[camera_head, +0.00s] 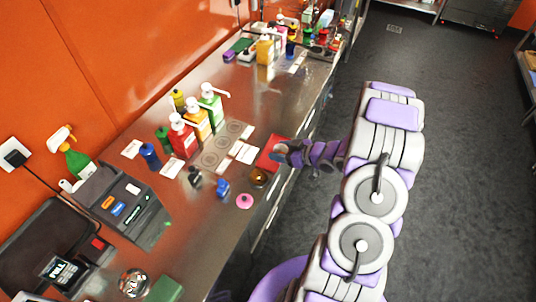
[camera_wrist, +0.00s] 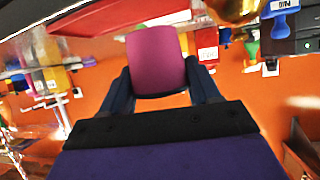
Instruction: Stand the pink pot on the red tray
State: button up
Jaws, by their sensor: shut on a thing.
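The pink pot (camera_wrist: 157,62) is between the two dark fingers of my gripper (camera_wrist: 160,88) in the wrist view, and the gripper is shut on it. That view is upside down, so I cannot tell exactly how upright the pot is. In the head view my gripper (camera_head: 281,152) is at the right edge of the red tray (camera_head: 268,158); I cannot make out the pot there. The tray lies flat near the counter's front edge, partly hidden by the gripper. A dark red surface at the top of the wrist view (camera_wrist: 95,18) looks like the tray.
A brass bowl (camera_head: 259,178), a blue stamp (camera_head: 223,188) and a pink ring-like thing (camera_head: 244,201) stand in front of the tray. Pump bottles (camera_head: 183,138) stand behind it to the left. White cards (camera_head: 243,152) lie beside it. Open floor (camera_head: 460,170) is at right.

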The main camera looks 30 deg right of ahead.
aim_at(277, 146)
jog(key=w, duration=0.3)
jog(key=shift+w+a+f, duration=0.15)
jog(key=shift+a+f, duration=0.2)
jog(key=shift+w+a+b, duration=0.25)
jog(key=shift+a+b, duration=0.05)
jog(key=shift+a, duration=0.5)
jog(key=f, duration=0.1)
jog(key=f+b, duration=0.1)
jog(key=f, duration=0.1)
jog(key=shift+a+f, duration=0.2)
jog(key=shift+a, duration=0.2)
jog(key=shift+d, duration=0.65)
jog(key=o, duration=0.9)
jog(key=shift+s+d, duration=0.1)
jog(key=shift+d, duration=0.05)
jog(key=shift+o, duration=1.4)
jog(key=shift+a, duration=0.25)
jog(key=shift+o, duration=0.6)
jog(key=shift+a, duration=0.5)
jog(key=shift+d, duration=0.15)
